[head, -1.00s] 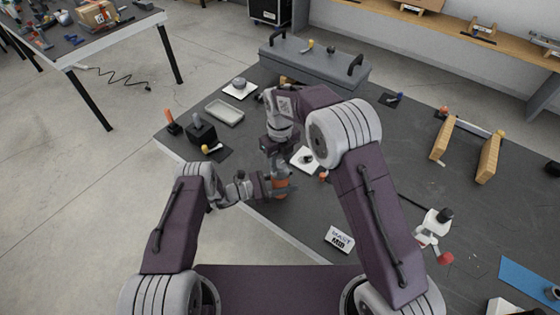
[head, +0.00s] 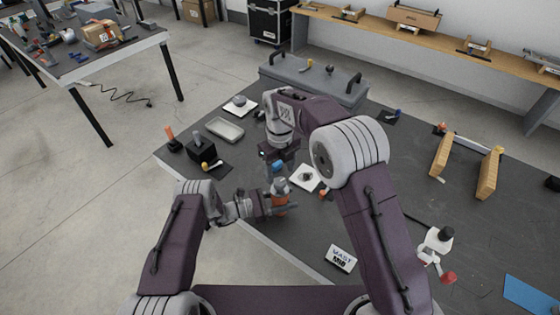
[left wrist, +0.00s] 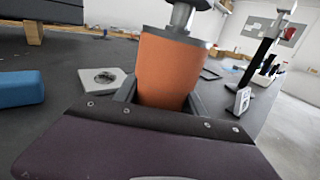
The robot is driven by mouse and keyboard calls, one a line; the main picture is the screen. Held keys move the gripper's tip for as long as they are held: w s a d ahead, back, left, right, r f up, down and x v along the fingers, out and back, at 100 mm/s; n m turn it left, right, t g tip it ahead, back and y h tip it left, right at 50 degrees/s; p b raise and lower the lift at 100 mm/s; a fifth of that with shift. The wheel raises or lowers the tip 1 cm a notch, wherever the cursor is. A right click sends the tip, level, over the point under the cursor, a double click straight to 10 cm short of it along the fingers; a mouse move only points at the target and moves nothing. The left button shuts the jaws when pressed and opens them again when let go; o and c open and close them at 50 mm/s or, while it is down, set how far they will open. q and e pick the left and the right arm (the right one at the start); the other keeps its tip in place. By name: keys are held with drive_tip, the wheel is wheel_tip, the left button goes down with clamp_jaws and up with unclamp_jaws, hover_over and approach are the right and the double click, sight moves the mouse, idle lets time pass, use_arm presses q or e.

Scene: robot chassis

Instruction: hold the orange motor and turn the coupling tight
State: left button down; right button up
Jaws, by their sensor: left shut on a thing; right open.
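The orange motor (head: 280,200) stands upright between the fingers of my left gripper (head: 276,204), which is shut on it near the bench's front edge. The left wrist view shows its orange body (left wrist: 167,70) with a grey collar and the metal coupling (left wrist: 181,14) on top, cut off by the upper edge. In the head view the coupling (head: 279,185) is small. Whether it is tight cannot be seen. My right gripper (head: 277,158) is open, behind and above the motor and apart from the coupling. Its fingertips are hard to make out.
A white plate with a round hole (head: 306,178) lies right of the motor. A blue piece (left wrist: 20,88) lies near it. A grey tray (head: 225,130), black block (head: 201,150) and grey toolbox (head: 315,78) stand farther back.

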sight(280, 181)
wheel_tip(280, 181, up, 8)
drive_tip(key=shift+f, duration=0.25)
